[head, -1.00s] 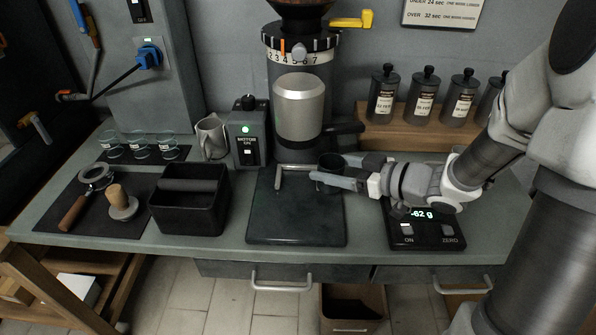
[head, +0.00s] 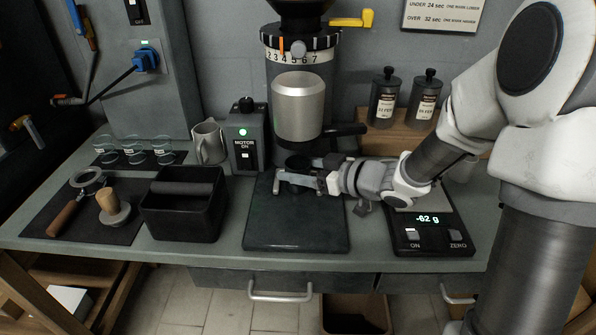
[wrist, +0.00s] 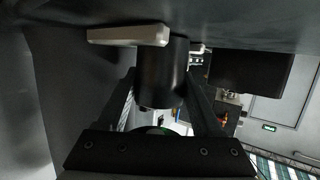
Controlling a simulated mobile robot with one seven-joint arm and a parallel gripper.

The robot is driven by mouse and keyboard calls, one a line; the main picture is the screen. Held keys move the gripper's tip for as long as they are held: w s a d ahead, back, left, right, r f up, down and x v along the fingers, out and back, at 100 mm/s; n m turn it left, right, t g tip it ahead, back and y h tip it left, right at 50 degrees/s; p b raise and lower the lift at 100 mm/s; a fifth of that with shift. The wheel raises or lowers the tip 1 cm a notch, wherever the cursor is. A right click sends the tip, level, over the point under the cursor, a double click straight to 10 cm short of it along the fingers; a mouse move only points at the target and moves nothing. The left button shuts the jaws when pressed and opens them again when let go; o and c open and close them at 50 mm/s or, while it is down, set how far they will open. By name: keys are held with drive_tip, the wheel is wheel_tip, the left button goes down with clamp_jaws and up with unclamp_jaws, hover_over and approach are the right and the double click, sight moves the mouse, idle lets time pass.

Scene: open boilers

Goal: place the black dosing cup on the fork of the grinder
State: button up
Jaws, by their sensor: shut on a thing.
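My gripper (head: 300,171) is shut on the black dosing cup (head: 298,162), at the front of the grinder (head: 299,100) below its silver spout. The cup also shows in the wrist view (wrist: 160,75), between my two fingers. The grinder's pale metal fork (head: 281,181) is at the fingertips, above the dark base plate, and is partly covered by my gripper. In the wrist view, a pale fork bar (wrist: 128,35) crosses close by one end of the cup. I cannot tell whether the cup touches the fork.
A black knock box (head: 184,205) stands left of the base plate (head: 296,225). A scale (head: 430,235) reading -62 g is on the right, under my arm. A motor switch box (head: 245,140) and a metal pitcher (head: 208,142) stand left of the grinder. The plate's front is clear.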

drive_tip(key=shift+f, duration=0.15)
drive_tip(key=o, duration=1.2)
drive_tip(key=shift+d+r, duration=0.1)
drive_tip(key=shift+r, duration=0.2)
drive_tip(key=p+v, duration=0.3)
drive_tip(key=v, duration=0.7)
drive_tip(key=shift+s+d+r+p, duration=0.15)
drive_tip(key=shift+s+d+p, duration=0.05)
drive_tip(key=shift+d+p, duration=0.2)
drive_tip(key=shift+s+d, duration=0.35)
